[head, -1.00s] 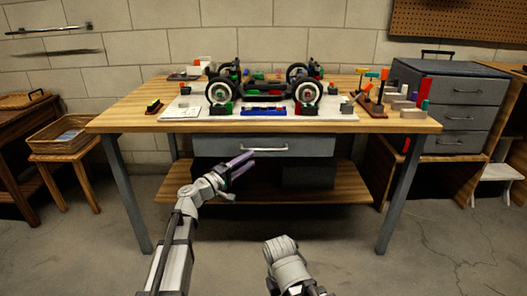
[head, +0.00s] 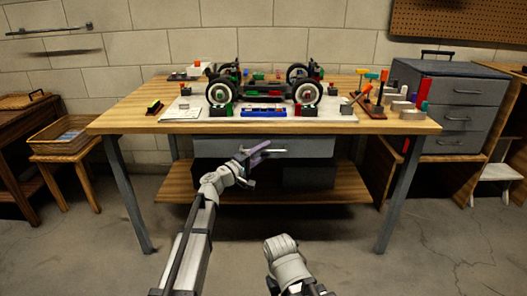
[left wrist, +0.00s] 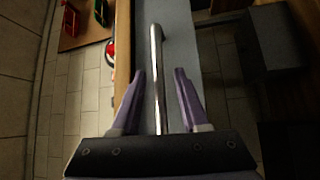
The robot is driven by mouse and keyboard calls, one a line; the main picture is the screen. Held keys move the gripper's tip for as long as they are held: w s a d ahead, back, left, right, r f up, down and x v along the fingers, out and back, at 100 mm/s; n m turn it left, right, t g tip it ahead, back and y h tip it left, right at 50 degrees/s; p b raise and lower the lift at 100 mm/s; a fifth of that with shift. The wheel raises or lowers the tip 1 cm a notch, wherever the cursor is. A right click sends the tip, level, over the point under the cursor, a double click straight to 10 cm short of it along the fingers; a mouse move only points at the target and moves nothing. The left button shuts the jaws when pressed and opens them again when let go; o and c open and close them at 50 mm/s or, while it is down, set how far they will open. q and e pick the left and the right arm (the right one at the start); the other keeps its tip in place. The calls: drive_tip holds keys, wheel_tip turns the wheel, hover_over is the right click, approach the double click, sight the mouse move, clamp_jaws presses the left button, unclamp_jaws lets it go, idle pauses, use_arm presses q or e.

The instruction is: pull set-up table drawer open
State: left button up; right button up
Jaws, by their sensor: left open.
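The set-up table (head: 420,127) has a grey drawer (head: 318,146) under its top, and the drawer front looks flush beneath the tabletop. The bar handle (head: 280,151) runs across the drawer front; its left part is hidden behind my left gripper (head: 262,149). In the left wrist view, the metal handle (left wrist: 156,45) runs between the two purple fingers of my left gripper (left wrist: 160,71). The fingers are open, one on each side of the bar, with gaps to both. My right arm shows at the bottom middle of the head view, but its fingers do not show.
A car chassis (head: 263,90) on wheels stands on the tabletop among small parts. A wooden shelf (head: 220,190) lies below the drawer with a dark box (head: 308,176) on it. A grey drawer cabinet (head: 464,100) stands at right. The floor in front is clear.

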use_arm(q)
drive_tip(key=shift+c, duration=0.4)
clamp_jaws()
idle(0.9)
